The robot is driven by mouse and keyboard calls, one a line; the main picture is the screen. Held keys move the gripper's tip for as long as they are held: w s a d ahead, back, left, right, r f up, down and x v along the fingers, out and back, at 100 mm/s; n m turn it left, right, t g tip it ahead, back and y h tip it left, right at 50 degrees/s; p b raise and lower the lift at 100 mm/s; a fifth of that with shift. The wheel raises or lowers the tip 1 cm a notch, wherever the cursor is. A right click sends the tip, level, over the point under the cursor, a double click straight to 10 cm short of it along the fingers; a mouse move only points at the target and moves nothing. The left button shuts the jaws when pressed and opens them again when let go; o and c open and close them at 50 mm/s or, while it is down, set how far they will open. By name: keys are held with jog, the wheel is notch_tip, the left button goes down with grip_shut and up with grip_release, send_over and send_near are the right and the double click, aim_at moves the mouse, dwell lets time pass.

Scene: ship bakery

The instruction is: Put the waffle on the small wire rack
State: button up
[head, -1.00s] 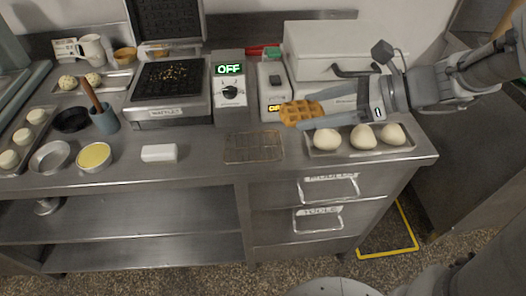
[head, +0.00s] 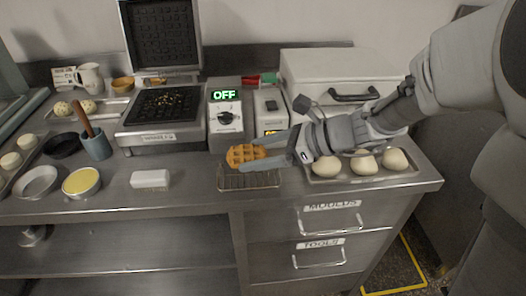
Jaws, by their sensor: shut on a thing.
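The golden-brown waffle (head: 243,154) is held between the fingers of my gripper (head: 254,157), in the head view. My gripper is shut on it and reaches in from the right. The small wire rack (head: 249,181) lies on the steel counter just below the waffle in the picture. The waffle overlaps the rack's back edge in this view. I cannot tell exactly how high it is above the rack. My gripper's lower finger hides part of the rack's back.
A tray of dough balls (head: 330,165) sits right of the rack, under my wrist. The open waffle iron (head: 164,112) and its control box (head: 226,116) stand behind. A white block (head: 150,179) lies to the left, with bare counter between it and the rack.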

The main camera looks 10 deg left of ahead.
aim_at(259, 174)
jog(key=shift+f+b, duration=0.55)
jog(key=shift+f, duration=1.15)
